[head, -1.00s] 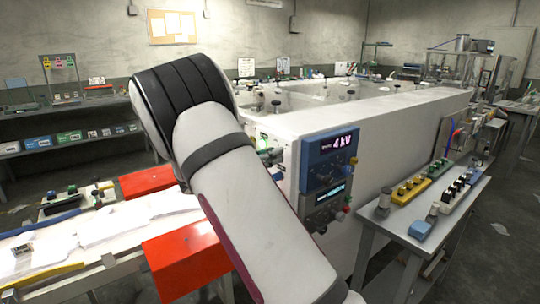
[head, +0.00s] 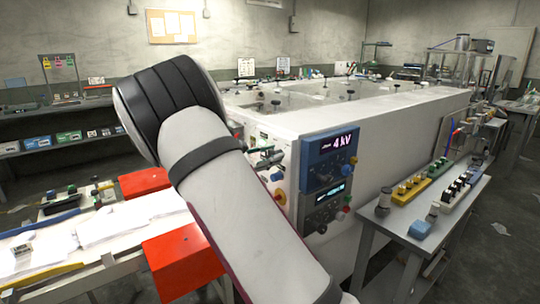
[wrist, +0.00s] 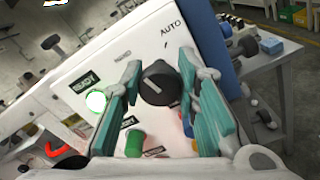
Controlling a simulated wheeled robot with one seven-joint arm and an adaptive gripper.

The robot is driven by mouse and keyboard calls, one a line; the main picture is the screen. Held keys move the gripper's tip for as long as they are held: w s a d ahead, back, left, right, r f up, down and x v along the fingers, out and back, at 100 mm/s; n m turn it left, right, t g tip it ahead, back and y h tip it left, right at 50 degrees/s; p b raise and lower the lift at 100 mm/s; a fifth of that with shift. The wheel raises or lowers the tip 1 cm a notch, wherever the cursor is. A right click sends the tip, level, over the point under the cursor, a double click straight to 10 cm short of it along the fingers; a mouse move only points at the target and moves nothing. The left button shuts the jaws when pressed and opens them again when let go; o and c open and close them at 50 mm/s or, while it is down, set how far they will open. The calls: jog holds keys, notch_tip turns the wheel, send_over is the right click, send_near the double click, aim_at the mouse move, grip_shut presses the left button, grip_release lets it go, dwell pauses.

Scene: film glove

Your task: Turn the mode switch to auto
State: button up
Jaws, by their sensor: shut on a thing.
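The mode switch (wrist: 160,83) is a round black knob on a white panel (wrist: 150,40) in the wrist view. The label AUTO (wrist: 171,27) is printed above it and another label, seemingly HAND (wrist: 122,53), to its upper left. My gripper (wrist: 159,64) is shut on the knob, one teal finger on each side. A short pale mark shows on the knob, but I cannot tell surely which label it points to. In the head view my arm covers part of the panel, and the switch cannot be made out there.
A lit green READY lamp (wrist: 96,101) and a green button (wrist: 135,143) sit close to my left finger. A blue display unit (head: 325,160) reading 4 kV adjoins the panel. A side table (head: 400,230) stands right; red blocks (head: 183,262) lie left.

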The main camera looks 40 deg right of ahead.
jog(key=m, duration=0.6)
jog(key=shift+s+f+b, duration=0.1)
jog(key=shift+b, duration=0.3)
jog(key=m+b, duration=0.1)
jog(key=m, duration=0.4)
jog(key=shift+f, duration=0.1)
jog(key=shift+m, duration=0.5)
jog(key=o, duration=1.2)
jog(key=shift+c, duration=0.2)
jog(key=shift+a, duration=0.15)
jog(key=a, duration=1.1)
jog(key=shift+s+a, duration=0.2)
jog(key=shift+a, duration=0.2)
